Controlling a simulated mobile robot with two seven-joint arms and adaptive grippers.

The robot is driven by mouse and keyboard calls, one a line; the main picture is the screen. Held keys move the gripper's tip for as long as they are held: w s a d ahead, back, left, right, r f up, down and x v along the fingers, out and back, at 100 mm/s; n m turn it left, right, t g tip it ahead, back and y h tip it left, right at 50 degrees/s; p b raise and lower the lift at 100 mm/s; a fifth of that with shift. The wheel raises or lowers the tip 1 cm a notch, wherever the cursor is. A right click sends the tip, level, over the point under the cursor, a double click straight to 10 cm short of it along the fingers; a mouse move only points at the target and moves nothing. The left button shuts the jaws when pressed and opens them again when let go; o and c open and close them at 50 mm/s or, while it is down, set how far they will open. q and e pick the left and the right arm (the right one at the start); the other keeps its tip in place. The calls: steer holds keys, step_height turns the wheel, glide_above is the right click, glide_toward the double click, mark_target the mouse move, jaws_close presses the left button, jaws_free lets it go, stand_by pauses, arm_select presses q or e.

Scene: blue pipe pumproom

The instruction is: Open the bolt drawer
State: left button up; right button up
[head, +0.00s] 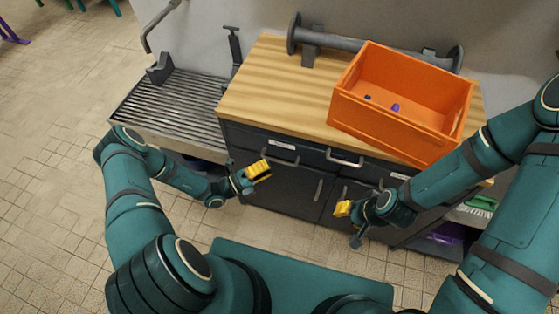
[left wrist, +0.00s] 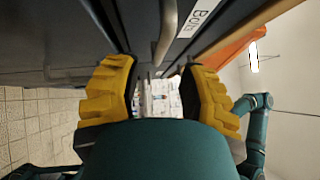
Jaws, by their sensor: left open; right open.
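The bolt drawer (head: 302,158) is the left drawer under the wooden top and looks shut. In the left wrist view a white label starting "Bo" (left wrist: 200,14) sits beside its grey bar handle (left wrist: 167,30). My left gripper (head: 258,170) is just in front of this drawer, near its handle. In the left wrist view its yellow fingers (left wrist: 160,92) are spread with no object gripped; the handle shows ahead of them, and I cannot tell whether they touch it. My right gripper (head: 343,208) is in front of the cabinet's lower door, small in view, open.
An orange crate (head: 388,127) with small purple and blue items stands on the wooden worktop (head: 280,85). A grey pipe (head: 340,40) lies behind it. A slatted metal drain bench (head: 170,105) is on the left.

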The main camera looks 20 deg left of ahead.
mark_target(280, 161)
arm_select(q)
steer(key=shift+x, duration=2.55)
jaws_close()
